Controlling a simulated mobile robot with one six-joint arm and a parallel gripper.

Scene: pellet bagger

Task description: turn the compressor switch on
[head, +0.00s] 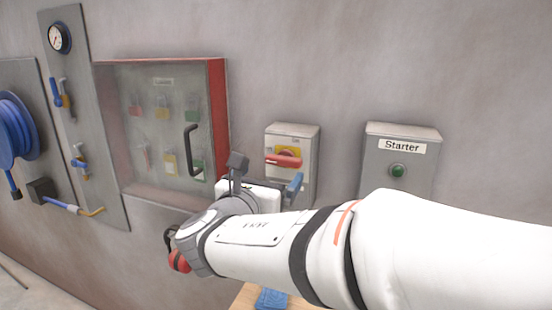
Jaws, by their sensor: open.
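The switch is a grey box (308,143) on the wall with a red handle (284,161) over a yellow plate (289,151). The handle lies roughly horizontal. A small label above it is too small to read. My gripper (264,174) is open, in front of the lower left of the box. Its dark finger stands up left of the box. A blue piece shows at the box's lower right; I cannot tell whether it belongs to my gripper. The lower part of the box is hidden by my gripper and arm. Contact with the handle cannot be seen.
A grey Starter box (402,150) with a green button (398,171) is to the right. A red-framed lockout cabinet (216,110) with padlocks is to the left. Further left are a gauge (59,38), valves and a blue hose reel (14,130). A blue item (271,299) lies below.

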